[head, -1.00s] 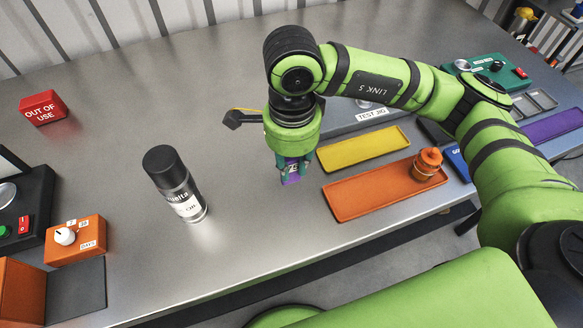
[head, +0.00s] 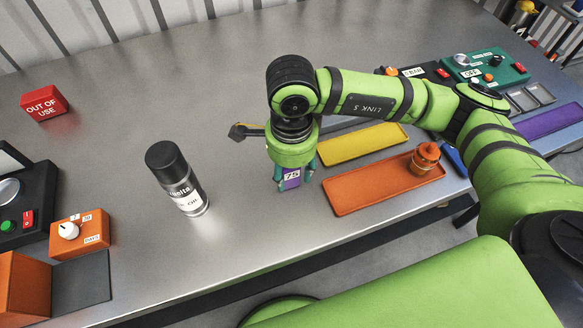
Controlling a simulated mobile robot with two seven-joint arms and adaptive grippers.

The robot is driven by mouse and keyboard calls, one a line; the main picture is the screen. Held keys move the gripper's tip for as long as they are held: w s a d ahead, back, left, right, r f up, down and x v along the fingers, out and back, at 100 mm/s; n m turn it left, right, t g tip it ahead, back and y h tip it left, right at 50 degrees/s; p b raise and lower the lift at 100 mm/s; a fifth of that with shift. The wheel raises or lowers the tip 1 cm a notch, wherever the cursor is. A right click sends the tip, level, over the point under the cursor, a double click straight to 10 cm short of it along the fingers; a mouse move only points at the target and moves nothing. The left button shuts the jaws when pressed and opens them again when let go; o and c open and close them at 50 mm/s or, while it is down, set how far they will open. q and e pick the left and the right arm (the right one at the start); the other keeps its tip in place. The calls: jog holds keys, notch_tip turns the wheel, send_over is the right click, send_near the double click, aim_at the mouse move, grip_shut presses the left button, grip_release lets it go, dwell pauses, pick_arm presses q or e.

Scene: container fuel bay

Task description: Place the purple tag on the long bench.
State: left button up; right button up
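The purple tag (head: 292,183) has a white label reading 75. It is upright between the fingers of my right gripper (head: 294,178), low over the middle of the long bench (head: 240,235). The fingers stand on either side of the tag, with a small gap at its right, so the gripper looks open around it. Whether the tag's lower edge touches the bench is hard to tell. The gripper body hides what is behind its top. My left gripper is not in view.
An orange tray (head: 358,193) with an orange bottle (head: 425,158) and a yellow tray (head: 362,144) lie right of the gripper. A black spray can (head: 178,180) stands left. An orange timer (head: 80,235) is farther left. Bare bench lies between can and gripper.

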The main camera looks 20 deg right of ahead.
jog(key=shift+r, duration=0.1)
jog(key=shift+r, duration=0.2)
notch_tip(320, 180, up, 12)
jog(key=b, duration=0.2)
jog(key=shift+f, duration=0.15)
jog(key=shift+a, duration=0.1)
